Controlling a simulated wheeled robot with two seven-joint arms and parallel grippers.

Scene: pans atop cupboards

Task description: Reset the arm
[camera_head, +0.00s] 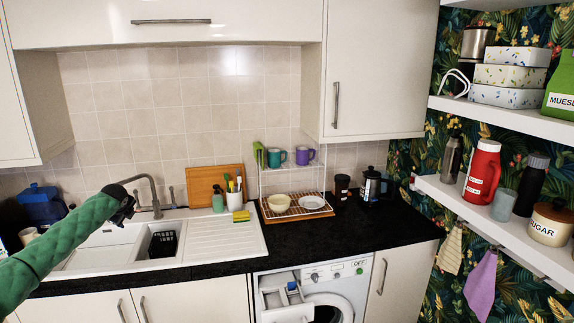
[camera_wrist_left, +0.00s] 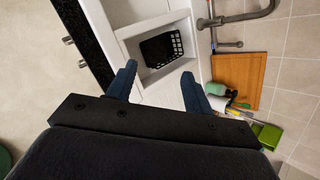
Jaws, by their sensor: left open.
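My left arm, in a green sleeve, comes in from the left in the head view. Its gripper (camera_head: 124,205) is over the left part of the white sink (camera_head: 215,243), in front of the tap. In the left wrist view the two blue fingers of this gripper (camera_wrist_left: 160,88) stand apart with nothing between them. Beyond the fingers are the sink basin and a black basket (camera_wrist_left: 161,47), which also shows in the head view (camera_head: 162,244). My right gripper is in neither view.
A tap (camera_head: 152,190) rises behind the sink. A wooden board (camera_head: 214,184), a utensil pot (camera_head: 234,201) and a dish rack (camera_head: 292,180) with mugs and bowls stand along the wall. The black worktop (camera_head: 370,232) is clear at front right. Shelves (camera_head: 500,215) line the right wall.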

